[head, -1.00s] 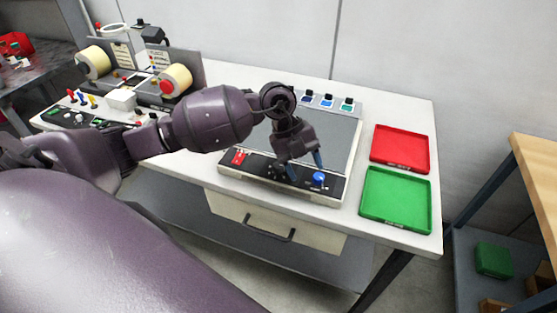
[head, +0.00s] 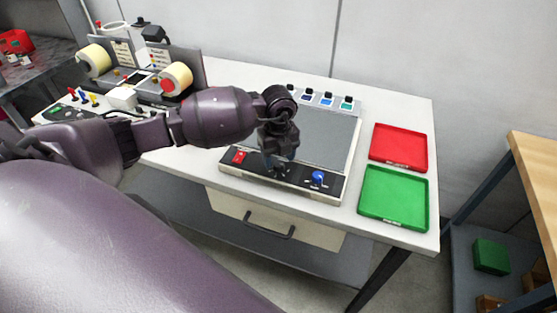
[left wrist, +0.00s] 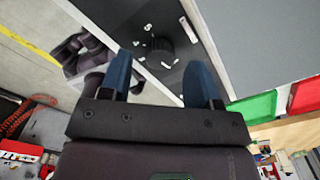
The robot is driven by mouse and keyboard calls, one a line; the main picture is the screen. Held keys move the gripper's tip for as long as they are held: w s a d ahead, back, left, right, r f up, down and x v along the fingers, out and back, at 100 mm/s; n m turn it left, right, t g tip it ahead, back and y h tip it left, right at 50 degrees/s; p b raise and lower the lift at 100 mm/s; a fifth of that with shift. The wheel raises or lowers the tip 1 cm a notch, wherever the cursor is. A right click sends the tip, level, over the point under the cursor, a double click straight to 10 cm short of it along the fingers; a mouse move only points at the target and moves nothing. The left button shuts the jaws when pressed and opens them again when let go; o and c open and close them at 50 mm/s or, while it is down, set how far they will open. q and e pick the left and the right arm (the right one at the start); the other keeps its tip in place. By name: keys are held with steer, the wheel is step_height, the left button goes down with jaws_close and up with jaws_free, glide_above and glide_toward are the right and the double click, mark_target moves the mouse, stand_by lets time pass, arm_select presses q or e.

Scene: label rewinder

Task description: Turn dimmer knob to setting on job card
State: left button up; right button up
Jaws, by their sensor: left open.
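The black dimmer knob (left wrist: 160,52), ringed by white marks, is on a dark control panel in the left wrist view. In the head view the panel (head: 297,181) runs along the front of a grey-topped unit, and my gripper largely covers the knob. My left gripper (head: 277,164) is above the panel, pointing down. Its blue fingers (left wrist: 160,72) are open and empty, with the knob in line between their tips; whether they touch it I cannot tell. White cards with print (head: 122,50) stand on the rewinder; their text is too small to read. My right gripper is out of view.
On the panel, a red switch (head: 239,157) lies left of my gripper and a blue knob (head: 318,178) right of it. A red tray (head: 427,150) and a green tray (head: 427,200) are at the table's right. The rewinder (head: 177,78) stands at the left.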

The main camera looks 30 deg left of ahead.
arm_select(q)
steer(key=shift+f, duration=1.1)
steer(key=shift+c, duration=0.3)
steer(key=c, duration=0.9)
steer(key=shift+o, duration=0.2)
